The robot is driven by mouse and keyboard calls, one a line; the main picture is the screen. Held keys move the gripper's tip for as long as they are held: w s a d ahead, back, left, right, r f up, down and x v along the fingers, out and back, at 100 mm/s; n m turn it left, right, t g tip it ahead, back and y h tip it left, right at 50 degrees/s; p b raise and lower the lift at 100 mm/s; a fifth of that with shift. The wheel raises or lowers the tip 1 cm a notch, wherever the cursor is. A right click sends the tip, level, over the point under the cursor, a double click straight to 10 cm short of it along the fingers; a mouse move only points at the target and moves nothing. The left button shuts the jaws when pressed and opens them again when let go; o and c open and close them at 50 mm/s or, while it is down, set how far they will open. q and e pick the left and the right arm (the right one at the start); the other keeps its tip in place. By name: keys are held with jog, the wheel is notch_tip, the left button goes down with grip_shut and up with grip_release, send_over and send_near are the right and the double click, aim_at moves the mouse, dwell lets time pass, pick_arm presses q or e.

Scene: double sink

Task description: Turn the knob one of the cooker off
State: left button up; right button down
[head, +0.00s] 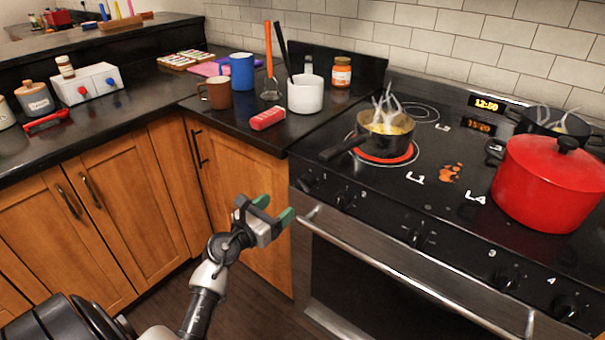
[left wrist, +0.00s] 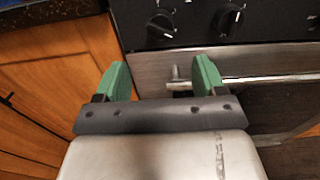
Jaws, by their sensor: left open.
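The cooker (head: 455,130) is a black glass hob over a steel-fronted oven. Its front panel has several black knobs; the leftmost knob (head: 306,181) and the second knob (head: 344,200) are at the left end. Two knobs also show in the left wrist view, the left one (left wrist: 160,25) and the right one (left wrist: 230,18). Which knob is marked 1 is not clearly readable. My left gripper (head: 275,209) has green fingers, is open and empty, and is below and left of the leftmost knob, apart from it. My right gripper is not in view.
A steaming pan (head: 345,147) sits on a glowing red ring (head: 400,158). A red pot (head: 550,180) stands at the right. The oven handle (head: 400,260) sticks out below the knobs. Mugs and a utensil pot (head: 305,95) stand on the counter. Wooden cabinets (head: 110,210) are at the left.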

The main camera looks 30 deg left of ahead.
aim_at(302, 187)
pick_arm(q)
jog(key=w, duration=0.7)
jog(key=w+d, duration=0.1)
jog(key=w, duration=0.2)
jog(key=shift+w+f, duration=0.1)
jog(key=shift+w, duration=0.25)
jog(key=shift+c, duration=0.3)
